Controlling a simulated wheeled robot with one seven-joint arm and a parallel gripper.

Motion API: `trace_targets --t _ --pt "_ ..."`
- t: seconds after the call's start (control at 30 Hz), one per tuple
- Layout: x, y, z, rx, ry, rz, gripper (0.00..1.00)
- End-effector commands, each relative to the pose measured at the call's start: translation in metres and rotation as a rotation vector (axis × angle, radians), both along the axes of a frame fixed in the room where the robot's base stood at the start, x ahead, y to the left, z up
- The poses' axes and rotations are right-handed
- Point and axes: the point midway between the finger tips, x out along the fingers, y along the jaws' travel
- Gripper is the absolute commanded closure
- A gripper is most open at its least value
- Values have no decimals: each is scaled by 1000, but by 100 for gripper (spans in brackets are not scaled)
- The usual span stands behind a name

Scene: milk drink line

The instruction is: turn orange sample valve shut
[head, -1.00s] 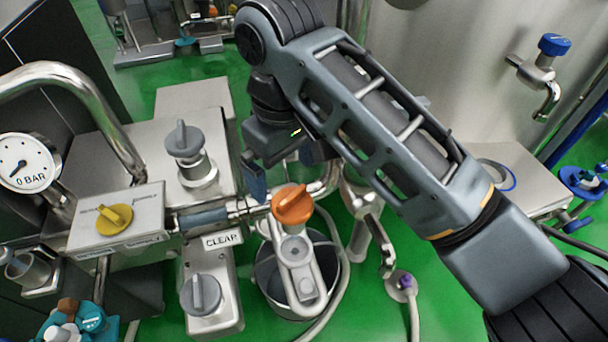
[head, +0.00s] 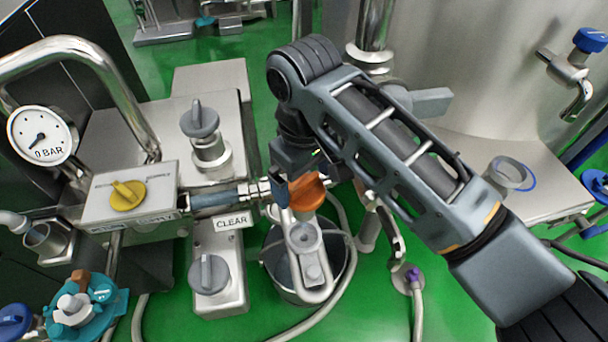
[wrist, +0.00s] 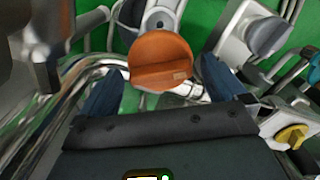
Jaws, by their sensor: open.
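The orange sample valve handle (head: 307,191) sits on a metal pipe fitting above a bucket, right of the CLEAR label in the head view. In the wrist view the orange handle (wrist: 161,61) lies ahead of and between my fingertips. My gripper (wrist: 160,88) is open, with one dark blue finger on each side of the handle and gaps visible. In the head view my gripper (head: 296,188) is down at the handle and hides part of it; one blue finger shows at its left side. I cannot tell whether a finger touches it.
Grey knobs (head: 199,120) (head: 209,273) stand left of the valve, with a yellow knob (head: 128,195) farther left. The bucket (head: 338,262) and a hose are below. A pressure gauge (head: 41,136) reads 0 BAR. A large steel tank (head: 480,90) stands at right.

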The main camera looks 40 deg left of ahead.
Motion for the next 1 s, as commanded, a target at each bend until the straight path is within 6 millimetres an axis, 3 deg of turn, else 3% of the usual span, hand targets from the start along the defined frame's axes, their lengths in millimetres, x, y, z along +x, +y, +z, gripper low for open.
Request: trace_targets --t 0.07,0.6,1.0 --pt "0 0 0 0 0 0 5" --pt "0 0 0 0 0 0 57" --pt "-1 0 4 -1 2 -88 58"
